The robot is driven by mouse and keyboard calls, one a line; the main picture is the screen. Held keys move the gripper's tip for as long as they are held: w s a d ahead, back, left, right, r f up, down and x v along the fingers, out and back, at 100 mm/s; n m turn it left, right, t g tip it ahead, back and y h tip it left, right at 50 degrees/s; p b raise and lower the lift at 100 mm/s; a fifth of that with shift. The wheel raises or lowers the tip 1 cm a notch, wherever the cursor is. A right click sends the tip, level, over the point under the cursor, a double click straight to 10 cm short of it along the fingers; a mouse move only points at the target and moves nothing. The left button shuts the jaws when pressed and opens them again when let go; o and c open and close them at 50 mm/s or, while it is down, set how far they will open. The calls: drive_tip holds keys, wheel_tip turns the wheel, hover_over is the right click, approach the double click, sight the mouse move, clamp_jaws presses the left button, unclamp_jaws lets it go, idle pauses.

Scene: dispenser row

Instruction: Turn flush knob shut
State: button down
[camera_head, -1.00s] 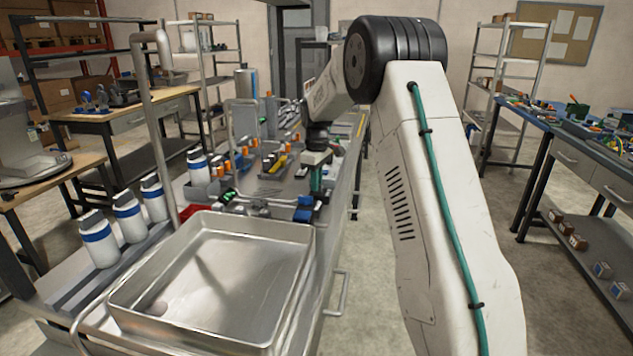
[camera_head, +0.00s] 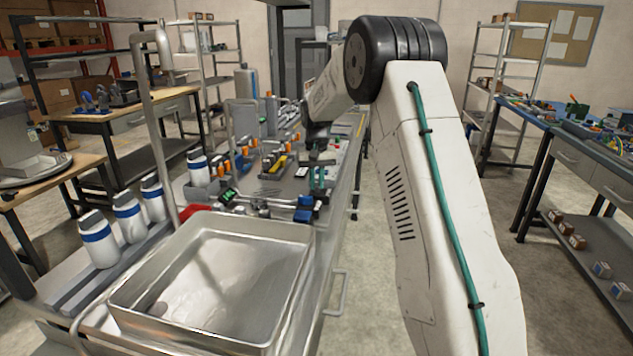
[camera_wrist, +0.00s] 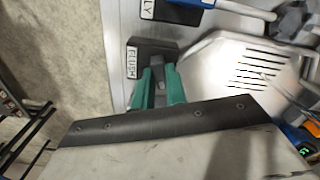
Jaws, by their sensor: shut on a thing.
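My gripper (camera_head: 318,180) is at the right edge of the steel bench in the head view, with its green fingers pointing down. In the wrist view the green fingers (camera_wrist: 160,82) are close together at a black block whose white label (camera_wrist: 131,62) appears to read FLUSH. They are shut on the flush knob, which is mostly hidden between them. I cannot tell the knob's angle.
A slotted steel drain plate (camera_wrist: 252,75) lies right of the fingers. Another label (camera_wrist: 147,9) ending in LY and a blue-handled part (camera_wrist: 196,3) are above. A large steel tray (camera_head: 130,316) fills the bench's near end. Bottles (camera_head: 99,240) stand left.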

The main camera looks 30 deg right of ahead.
sight(316, 184)
drive_tip(key=m, duration=0.4)
idle(0.6)
drive_tip(key=c, duration=1.4)
unclamp_jaws()
drive_tip(key=shift+c, duration=0.2)
drive_tip(key=shift+r, duration=0.1)
wheel_tip(316, 184, up, 8)
drive_tip(key=shift+f, duration=0.2)
